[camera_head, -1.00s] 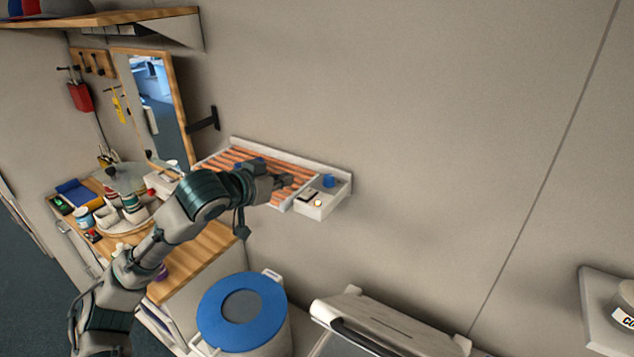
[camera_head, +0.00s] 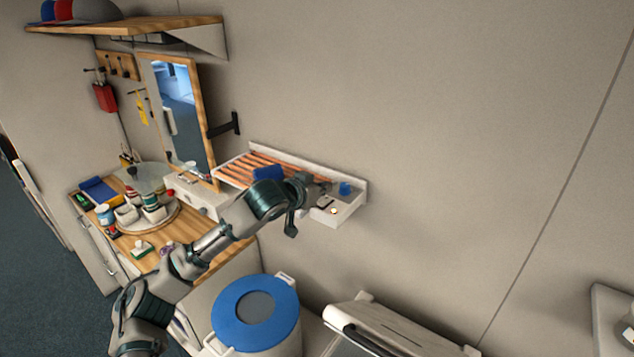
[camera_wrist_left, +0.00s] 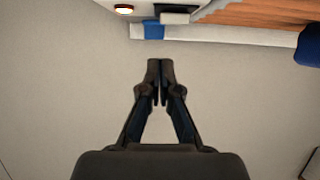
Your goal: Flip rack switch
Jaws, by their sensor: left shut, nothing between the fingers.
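The wall rack (camera_head: 237,169) has orange-brown slats and a white frame. At its right end is a white box (camera_head: 347,213) with a small dark and light switch (camera_head: 325,202) and a small glowing round light (camera_head: 333,211). My left gripper (camera_head: 322,187) is over the box's left part, close to the switch. In the left wrist view its closed fingertips (camera_wrist_left: 160,68) are empty, with bare wall behind them. My right gripper is not in view.
A blue-lidded bin (camera_head: 255,312) stands below. A cluttered wooden counter (camera_head: 185,225) and mirror (camera_head: 185,110) are left. The wall right of the rack is clear.

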